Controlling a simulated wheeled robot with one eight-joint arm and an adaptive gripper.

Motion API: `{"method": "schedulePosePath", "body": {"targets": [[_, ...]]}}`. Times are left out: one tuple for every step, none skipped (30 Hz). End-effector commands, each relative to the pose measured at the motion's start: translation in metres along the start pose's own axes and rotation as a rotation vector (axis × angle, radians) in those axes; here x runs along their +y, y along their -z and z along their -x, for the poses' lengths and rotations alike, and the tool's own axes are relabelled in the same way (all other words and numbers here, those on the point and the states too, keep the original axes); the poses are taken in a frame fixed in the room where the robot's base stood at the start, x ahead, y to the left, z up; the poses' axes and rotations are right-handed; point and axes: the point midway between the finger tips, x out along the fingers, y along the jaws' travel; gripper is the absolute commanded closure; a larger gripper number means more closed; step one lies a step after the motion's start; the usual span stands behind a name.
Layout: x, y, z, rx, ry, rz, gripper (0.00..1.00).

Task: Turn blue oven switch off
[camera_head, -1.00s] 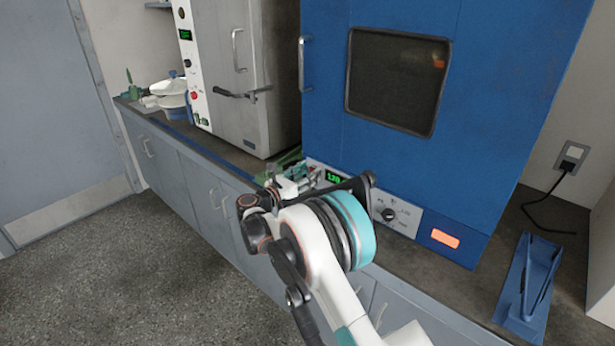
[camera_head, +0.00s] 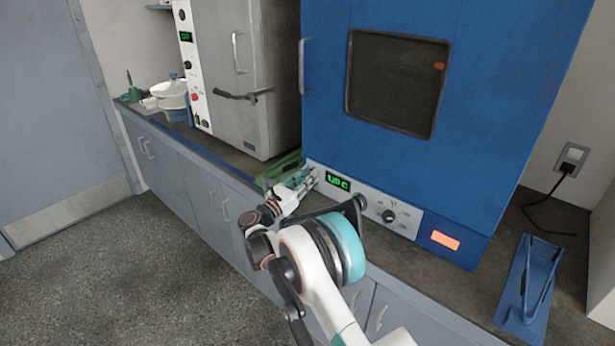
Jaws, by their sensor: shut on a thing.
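The blue oven (camera_head: 470,140) stands on the counter, its white control panel (camera_head: 408,223) along its lower front. The panel has a lit green display (camera_head: 337,182), which seems to read 120 C, and a black dial (camera_head: 388,215). My gripper (camera_head: 311,176) is at the panel's left end, left of the display. Its fingers are shut on the small blue oven switch there, which they mostly hide. I cannot tell the switch's position.
A grey oven (camera_head: 245,95) with its own panel stands to the left. A green object (camera_head: 283,168) lies behind my gripper. A blue stand (camera_head: 527,290) is on the counter at right. White bowls (camera_head: 172,95) are at the far left.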

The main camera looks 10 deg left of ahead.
Motion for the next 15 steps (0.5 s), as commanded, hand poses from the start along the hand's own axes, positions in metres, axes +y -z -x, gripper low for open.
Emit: {"method": "schedulePosePath", "body": {"targets": [[0.0003, 0.0019, 0.0004, -0.026, -0.001, 0.001, 1.0], [0.0003, 0.0022, 0.0007, -0.039, -0.001, 0.0, 1.0], [0.0003, 0.0024, 0.0011, -0.055, -0.001, 0.0, 1.0], [0.0003, 0.0026, 0.0014, -0.063, -0.001, 0.0, 1.0], [0.0003, 0.0027, 0.0016, -0.07, -0.001, 0.0, 1.0], [0.0004, 0.0024, 0.0018, -0.076, -0.002, 0.0, 1.0], [0.0004, 0.0022, 0.0019, -0.079, -0.002, 0.0, 1.0], [0.0003, 0.0022, 0.002, -0.081, -0.002, 0.0, 1.0], [0.0003, 0.0021, 0.002, -0.081, -0.002, 0.0, 1.0], [0.0003, 0.0021, 0.002, -0.081, -0.002, 0.0, 1.0], [0.0003, 0.0021, 0.002, -0.081, -0.002, 0.0, 1.0], [0.0003, 0.0021, 0.002, -0.081, -0.002, 0.0, 1.0], [0.0003, 0.0022, 0.002, -0.081, -0.002, 0.0, 1.0], [0.0003, 0.0022, 0.002, -0.08, -0.002, 0.0, 1.0], [0.0003, 0.0021, 0.002, -0.08, -0.002, 0.0, 1.0]]}}
